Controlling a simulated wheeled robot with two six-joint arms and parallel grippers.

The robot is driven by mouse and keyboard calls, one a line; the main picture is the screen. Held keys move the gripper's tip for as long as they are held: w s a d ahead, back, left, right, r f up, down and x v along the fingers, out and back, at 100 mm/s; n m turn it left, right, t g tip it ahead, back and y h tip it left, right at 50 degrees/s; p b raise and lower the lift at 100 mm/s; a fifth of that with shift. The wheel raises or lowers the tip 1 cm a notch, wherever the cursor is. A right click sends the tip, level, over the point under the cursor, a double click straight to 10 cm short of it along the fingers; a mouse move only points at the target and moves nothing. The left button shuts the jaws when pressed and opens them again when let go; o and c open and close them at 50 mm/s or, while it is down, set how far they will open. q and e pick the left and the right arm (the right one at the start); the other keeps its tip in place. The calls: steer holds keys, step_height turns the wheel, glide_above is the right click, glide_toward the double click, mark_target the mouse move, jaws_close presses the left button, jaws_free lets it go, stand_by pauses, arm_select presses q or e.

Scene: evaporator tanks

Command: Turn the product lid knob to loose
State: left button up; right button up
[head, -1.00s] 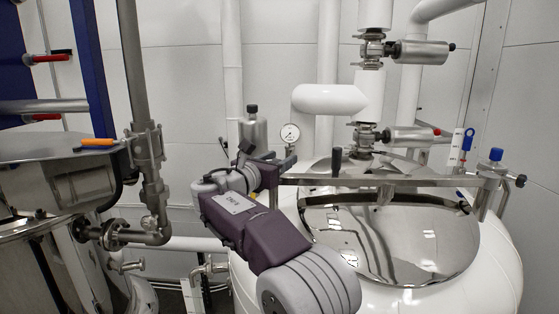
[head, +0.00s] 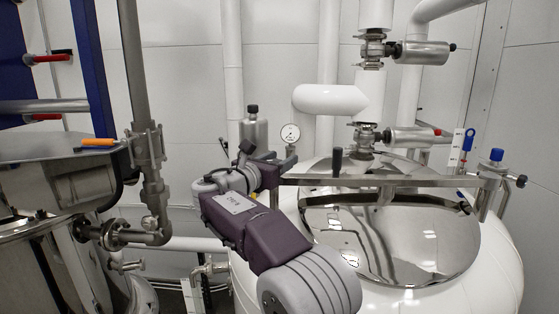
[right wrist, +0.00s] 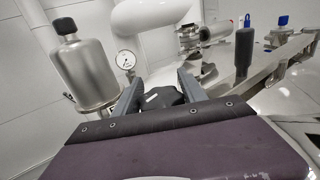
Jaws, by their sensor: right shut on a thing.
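The product lid is a shiny steel round lid (head: 420,240) on the white tank at the right in the head view. A steel bar (head: 420,182) crosses above it. My right gripper (head: 285,167) is at the left end of that bar. In the right wrist view, the two grey fingers of my right gripper (right wrist: 160,92) stand on either side of a black knob (right wrist: 163,98) and are shut on it. A pale mark shows on the knob's top. In the head view the knob is hidden behind my gripper and wrist. My left gripper is not in view.
A black upright handle (head: 337,160) stands on the bar just right of my gripper; it also shows in the right wrist view (right wrist: 244,52). A steel bottle (head: 253,131) and a pressure gauge (head: 290,133) are behind. Another steel tank (head: 60,180) stands at left.

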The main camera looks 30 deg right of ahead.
steer(key=shift+f, duration=0.25)
steer(key=o, duration=1.3)
steer(key=shift+o, duration=0.2)
steer(key=shift+d+r, duration=0.1)
steer(key=b+v, duration=0.3)
steer(key=v, duration=0.6)
